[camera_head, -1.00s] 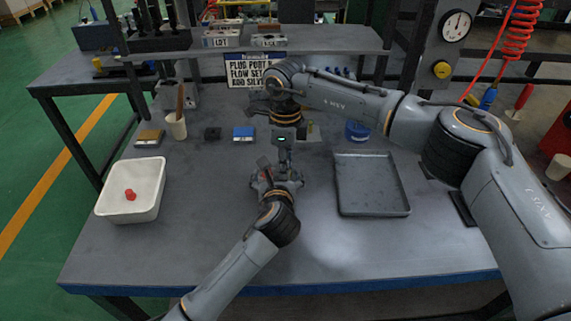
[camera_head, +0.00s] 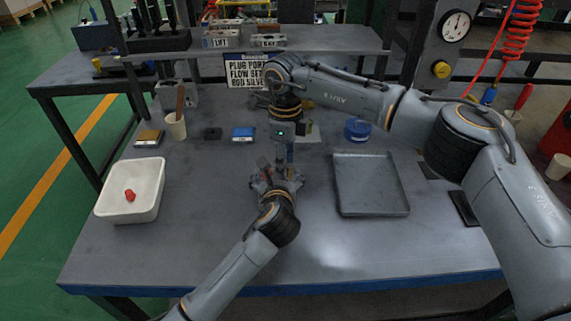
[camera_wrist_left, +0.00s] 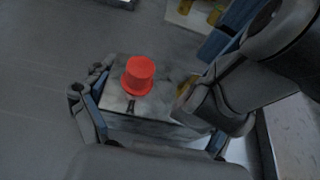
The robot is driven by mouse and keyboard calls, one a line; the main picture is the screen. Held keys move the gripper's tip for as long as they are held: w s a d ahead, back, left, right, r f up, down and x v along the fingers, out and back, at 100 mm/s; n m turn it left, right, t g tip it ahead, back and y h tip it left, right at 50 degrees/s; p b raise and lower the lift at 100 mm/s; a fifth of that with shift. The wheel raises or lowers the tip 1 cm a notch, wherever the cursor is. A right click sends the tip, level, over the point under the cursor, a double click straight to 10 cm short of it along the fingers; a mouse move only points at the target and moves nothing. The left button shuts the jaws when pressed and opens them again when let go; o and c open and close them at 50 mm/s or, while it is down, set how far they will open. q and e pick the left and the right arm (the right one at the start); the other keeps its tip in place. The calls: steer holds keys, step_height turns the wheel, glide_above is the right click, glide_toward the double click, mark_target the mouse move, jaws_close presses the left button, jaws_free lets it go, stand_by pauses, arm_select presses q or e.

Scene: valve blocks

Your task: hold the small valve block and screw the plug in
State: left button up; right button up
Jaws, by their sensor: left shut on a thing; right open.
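In the left wrist view, my left gripper (camera_wrist_left: 150,125) is shut on a small grey valve block (camera_wrist_left: 122,103), with a finger on each side. A red plug (camera_wrist_left: 138,76) stands upright on the block's top face; I cannot tell how deep it sits. My right gripper (camera_wrist_left: 205,82) is open beside the block, to the right of the plug and apart from it. In the head view, the left gripper (camera_head: 275,180) is over the middle of the table, and the right gripper (camera_head: 284,157) hangs just behind it. The block and plug are hard to make out there.
A white bin (camera_head: 108,212) at the left holds a red piece (camera_head: 129,195). An empty grey tray (camera_head: 370,185) lies at the right. A blue block (camera_head: 243,133), a black block (camera_head: 212,133), a cup (camera_head: 176,127) and a blue container (camera_head: 357,131) stand toward the back. The front table is clear.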

arm_select(q)
steer(key=shift+f, duration=0.15)
steer(key=o, duration=1.5)
arm_select(e)
step_height(320, 180, up, 10)
steer(key=shift+r, duration=0.25)
